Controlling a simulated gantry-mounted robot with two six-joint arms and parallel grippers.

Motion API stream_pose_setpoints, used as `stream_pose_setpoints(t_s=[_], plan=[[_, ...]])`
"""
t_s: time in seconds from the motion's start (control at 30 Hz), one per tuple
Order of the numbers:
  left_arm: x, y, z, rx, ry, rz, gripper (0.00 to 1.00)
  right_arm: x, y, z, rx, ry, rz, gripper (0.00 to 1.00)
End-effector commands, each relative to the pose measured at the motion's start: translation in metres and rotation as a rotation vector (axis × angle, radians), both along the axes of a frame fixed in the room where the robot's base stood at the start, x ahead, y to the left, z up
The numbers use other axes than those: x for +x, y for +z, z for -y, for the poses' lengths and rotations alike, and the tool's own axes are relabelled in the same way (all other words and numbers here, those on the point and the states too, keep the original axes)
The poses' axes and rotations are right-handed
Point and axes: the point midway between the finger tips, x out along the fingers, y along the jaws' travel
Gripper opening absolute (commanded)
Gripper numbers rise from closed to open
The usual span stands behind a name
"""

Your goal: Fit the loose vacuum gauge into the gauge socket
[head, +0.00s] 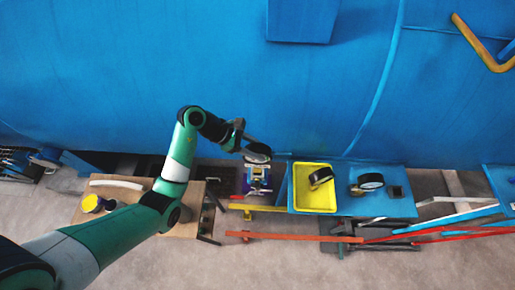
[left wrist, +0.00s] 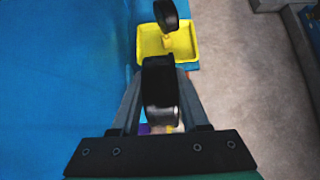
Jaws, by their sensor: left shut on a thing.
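My left gripper (head: 250,146) is shut on a dark round gauge (head: 257,153), left of the yellow tray and above the clutter beside the blue shelf. In the left wrist view the held gauge (left wrist: 160,82) is a black body between the fingers, with a greyish part below it. A second black gauge (head: 320,177) is in the yellow tray; it also shows in the left wrist view (left wrist: 166,14). A third gauge (head: 370,182) stands on the blue shelf, right of the tray. A small dark square fitting (head: 397,192) sits beside it; I cannot tell whether it is the socket.
The yellow tray (head: 314,207) rests on the blue shelf (head: 402,209) against the large blue vessel (head: 200,60). A small table (head: 125,213) with a yellow-and-black item (head: 92,203) is at left. Red and white bars (head: 300,237) lie in front of the shelf.

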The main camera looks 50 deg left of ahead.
Motion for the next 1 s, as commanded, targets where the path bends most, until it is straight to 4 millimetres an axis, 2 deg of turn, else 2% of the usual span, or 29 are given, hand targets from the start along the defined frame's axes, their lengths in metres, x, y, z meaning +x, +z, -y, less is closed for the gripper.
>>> stream_pose_setpoints(t_s=[0.37,1.0], plan=[[0.000,0.000,0.000,0.000,0.000,0.002,0.00,0.000,0.000,0.000,0.000,0.000,0.000,0.50],[0.000,-0.016,0.000,0.000,0.000,0.002,0.00,0.000,-0.012,0.000,0.000,0.000,0.000,0.50]])
